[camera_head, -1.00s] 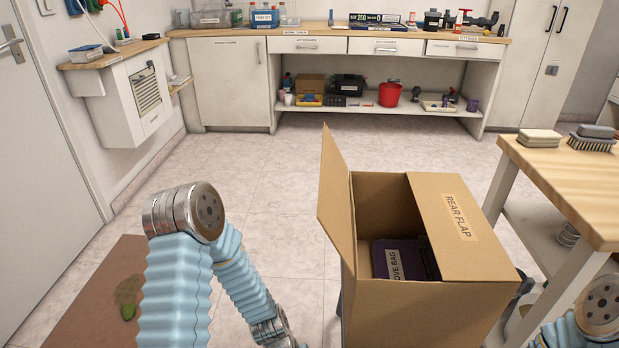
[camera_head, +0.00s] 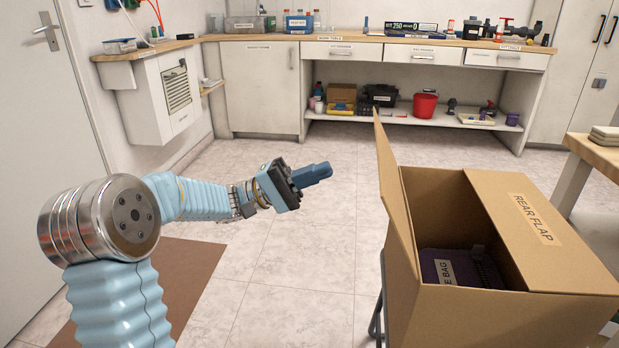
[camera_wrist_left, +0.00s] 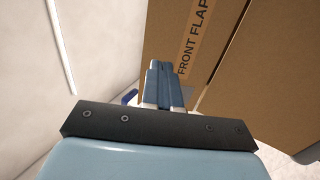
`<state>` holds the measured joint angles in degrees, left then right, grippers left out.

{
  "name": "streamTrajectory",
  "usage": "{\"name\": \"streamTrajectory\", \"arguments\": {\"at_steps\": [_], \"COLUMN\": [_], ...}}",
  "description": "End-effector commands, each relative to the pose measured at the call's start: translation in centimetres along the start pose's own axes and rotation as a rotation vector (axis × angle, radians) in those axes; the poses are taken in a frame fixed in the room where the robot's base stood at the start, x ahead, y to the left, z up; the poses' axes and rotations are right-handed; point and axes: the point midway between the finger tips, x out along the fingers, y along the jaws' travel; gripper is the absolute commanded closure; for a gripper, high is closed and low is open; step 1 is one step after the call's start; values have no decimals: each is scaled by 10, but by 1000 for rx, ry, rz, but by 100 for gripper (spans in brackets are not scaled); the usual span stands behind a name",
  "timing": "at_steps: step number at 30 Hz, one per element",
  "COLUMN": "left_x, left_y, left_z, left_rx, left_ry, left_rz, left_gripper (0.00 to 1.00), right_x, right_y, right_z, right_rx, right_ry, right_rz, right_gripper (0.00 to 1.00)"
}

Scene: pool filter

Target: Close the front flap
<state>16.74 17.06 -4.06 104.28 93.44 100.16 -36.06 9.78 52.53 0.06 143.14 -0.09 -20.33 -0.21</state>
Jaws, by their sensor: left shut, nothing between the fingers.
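The cardboard box stands at the right in the head view, its body (camera_head: 510,318) open at the top. Its rear flap (camera_head: 531,212), labelled REAR FLAP, lies folded over the right part of the opening. The front flap (camera_head: 396,185) stands up on the left side, with its inner face towards the opening. In the left wrist view the front flap's outer face (camera_wrist_left: 215,30) shows its FRONT FLAP label. My left gripper (camera_head: 326,170) is shut and empty, to the left of the front flap with a gap between them. My right gripper is out of view.
A dark bag (camera_head: 455,268) with a partly hidden label lies in the box. A wooden-topped table (camera_head: 597,150) stands at the right. A long work table (camera_head: 340,38) runs along the back wall.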

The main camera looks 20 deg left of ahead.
Motion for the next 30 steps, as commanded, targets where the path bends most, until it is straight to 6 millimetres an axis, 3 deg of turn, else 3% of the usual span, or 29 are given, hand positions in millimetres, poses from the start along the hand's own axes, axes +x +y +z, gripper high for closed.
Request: {"name": "streamTrajectory", "arguments": {"at_steps": [6, 12, 18, 30], "left_x": [49, 79, 91, 92], "left_y": [0, 0, -1, -1], "left_z": [1, 1, 0, 0], "left_rx": [-2, -3, -3, -3], "left_ry": [-4, -3, -1, 0], "left_rz": [-1, -1, -2, -5], "left_gripper": [100, 100, 100, 100], "right_x": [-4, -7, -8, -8], "right_y": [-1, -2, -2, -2], "right_z": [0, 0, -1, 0], "right_rx": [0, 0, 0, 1], "right_ry": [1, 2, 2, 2], "right_rz": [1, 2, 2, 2], "right_gripper": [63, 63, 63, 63]}}
